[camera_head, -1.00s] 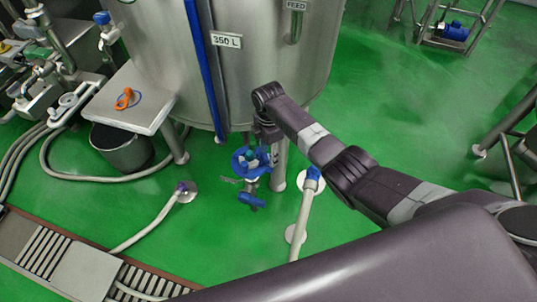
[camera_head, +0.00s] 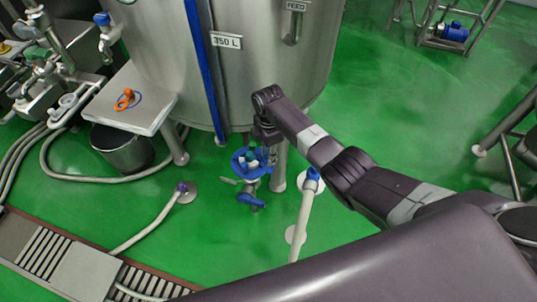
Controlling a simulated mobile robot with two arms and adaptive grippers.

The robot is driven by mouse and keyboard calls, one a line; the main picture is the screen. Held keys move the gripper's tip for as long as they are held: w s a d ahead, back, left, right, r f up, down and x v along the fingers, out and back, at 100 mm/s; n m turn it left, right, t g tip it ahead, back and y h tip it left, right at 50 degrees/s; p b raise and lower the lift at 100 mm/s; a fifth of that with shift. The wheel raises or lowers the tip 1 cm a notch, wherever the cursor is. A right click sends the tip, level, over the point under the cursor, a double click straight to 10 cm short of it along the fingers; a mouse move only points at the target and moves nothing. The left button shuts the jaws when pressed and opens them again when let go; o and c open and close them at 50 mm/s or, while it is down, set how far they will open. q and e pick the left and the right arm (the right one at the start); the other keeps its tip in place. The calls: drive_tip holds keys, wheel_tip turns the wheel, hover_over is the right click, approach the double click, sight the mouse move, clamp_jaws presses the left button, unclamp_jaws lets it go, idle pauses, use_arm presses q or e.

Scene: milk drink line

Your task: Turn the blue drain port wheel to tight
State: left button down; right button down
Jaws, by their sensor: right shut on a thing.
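The blue drain port wheel (camera_head: 239,164) sits low under the steel tank, at the middle of the head view. My right gripper (camera_head: 257,158) reaches down to it from above and is shut on the wheel. The fingers and wrist hide part of the wheel, so its exact turn angle is hard to read. Just below the wheel is a drain valve with a blue handle (camera_head: 251,201). My left gripper is not in view.
The steel tank (camera_head: 265,80) stands right behind the wheel. A tank leg (camera_head: 280,168) and a blue-ended hose (camera_head: 302,220) are close on the right. A side shelf with an orange item (camera_head: 126,99) and a bucket (camera_head: 121,148) stand left. Green floor is open at right.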

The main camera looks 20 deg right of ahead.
drive_tip(key=m+p, duration=0.2)
drive_tip(key=m, duration=0.2)
drive_tip(key=shift+r+m, duration=0.1)
drive_tip(key=shift+m, duration=0.3)
drive_tip(key=m+p, duration=0.1)
drive_tip(key=m, duration=0.5)
drive_tip(key=shift+p, duration=0.35)
drive_tip(key=m+p, duration=0.1)
drive_tip(key=m, duration=0.5)
drive_tip(key=shift+m, duration=0.3)
drive_tip(key=m, duration=0.6)
drive_tip(key=shift+m, duration=0.3)
drive_tip(key=c, duration=1.6)
unclamp_jaws()
